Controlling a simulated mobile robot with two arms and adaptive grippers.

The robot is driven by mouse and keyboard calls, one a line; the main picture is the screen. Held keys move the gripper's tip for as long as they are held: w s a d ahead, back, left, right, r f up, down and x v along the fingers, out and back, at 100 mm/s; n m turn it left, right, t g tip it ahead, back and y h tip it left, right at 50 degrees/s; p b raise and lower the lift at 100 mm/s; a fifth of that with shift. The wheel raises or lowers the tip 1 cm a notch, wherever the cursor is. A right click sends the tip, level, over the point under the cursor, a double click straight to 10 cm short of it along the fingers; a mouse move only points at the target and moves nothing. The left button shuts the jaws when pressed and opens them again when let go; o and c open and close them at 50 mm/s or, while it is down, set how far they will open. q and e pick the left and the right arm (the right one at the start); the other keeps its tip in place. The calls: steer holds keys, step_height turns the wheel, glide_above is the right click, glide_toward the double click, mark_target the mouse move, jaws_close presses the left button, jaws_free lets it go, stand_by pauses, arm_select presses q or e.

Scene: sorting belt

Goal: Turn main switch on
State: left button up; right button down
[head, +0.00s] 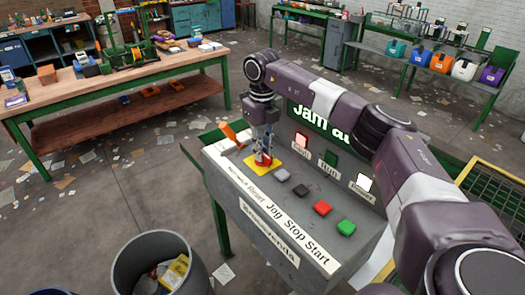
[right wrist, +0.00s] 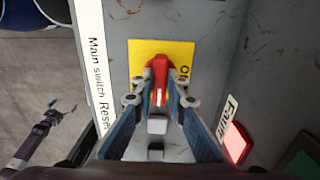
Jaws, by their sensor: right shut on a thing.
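The main switch is a red handle (right wrist: 158,75) on a yellow plate (right wrist: 137,52) at the left end of the grey control console. In the head view the yellow plate (head: 257,168) shows under my right gripper (head: 264,158), which hides most of the handle. In the right wrist view my right gripper (right wrist: 160,97) has its two blue fingers on either side of the red handle, shut on it. The handle lies along the picture's vertical there. My left gripper (right wrist: 62,106) shows small at the left of the right wrist view, fingers apart and empty. It is out of the head view.
Grey, black, red (head: 322,208) and green (head: 346,228) buttons sit right of the switch. Behind are the lit red Fault lamp (head: 302,143), dark green Run lamp (head: 330,158), lit white Power lamp (head: 364,183) and a green screen (head: 318,122). A bin (head: 123,270) stands at front left.

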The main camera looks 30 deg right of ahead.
steer(key=shift+w+r, duration=0.1)
steer(key=shift+r, duration=0.05)
steer(key=c, duration=1.9)
jaws_free()
steer(key=shift+c, duration=0.2)
step_height(320, 180, up, 12)
steer(key=shift+f, duration=0.2)
